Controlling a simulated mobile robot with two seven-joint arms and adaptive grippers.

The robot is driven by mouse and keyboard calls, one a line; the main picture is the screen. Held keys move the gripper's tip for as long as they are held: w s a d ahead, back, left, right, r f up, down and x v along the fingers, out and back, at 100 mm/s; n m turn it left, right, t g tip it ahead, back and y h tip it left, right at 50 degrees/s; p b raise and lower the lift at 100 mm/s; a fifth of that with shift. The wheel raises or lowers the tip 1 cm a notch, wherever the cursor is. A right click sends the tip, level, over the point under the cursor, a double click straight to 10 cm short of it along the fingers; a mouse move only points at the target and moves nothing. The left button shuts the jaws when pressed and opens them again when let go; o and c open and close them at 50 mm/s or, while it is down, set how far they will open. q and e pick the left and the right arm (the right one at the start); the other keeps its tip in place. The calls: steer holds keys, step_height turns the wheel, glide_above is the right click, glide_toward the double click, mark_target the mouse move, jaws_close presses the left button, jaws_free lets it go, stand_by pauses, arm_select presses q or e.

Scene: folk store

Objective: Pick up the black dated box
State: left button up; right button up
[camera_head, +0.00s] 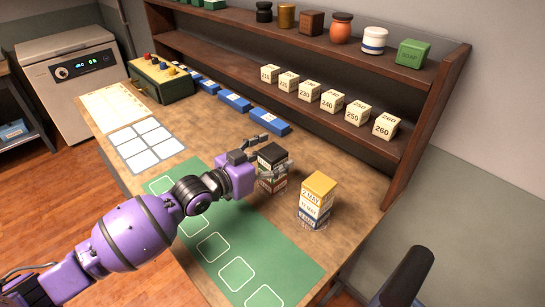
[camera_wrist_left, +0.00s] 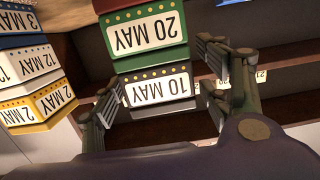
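The black dated box (camera_head: 272,153) is the top box of a stack near the middle right of the table. In the left wrist view, the black box (camera_wrist_left: 158,88) reads "10 MAY", upside down beside a green "20 MAY" box (camera_wrist_left: 146,36). My left gripper (camera_head: 270,155) is at the top of this stack. In the wrist view its fingers lie on either side of the black box, with a visible gap at the right finger; contact at the left finger is unclear. My right gripper is not in view.
A second stack with a yellow top box (camera_head: 319,187) stands close on the right. A wooden shelf (camera_head: 350,122) with numbered cubes rises behind. A green mat (camera_head: 300,265) with white outlines lies in front, its visible part clear. Blue blocks (camera_head: 235,101) lie at the back.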

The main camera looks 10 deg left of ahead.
arm_select(q)
steer(key=c, duration=1.2)
steer(key=shift+r, duration=0.2)
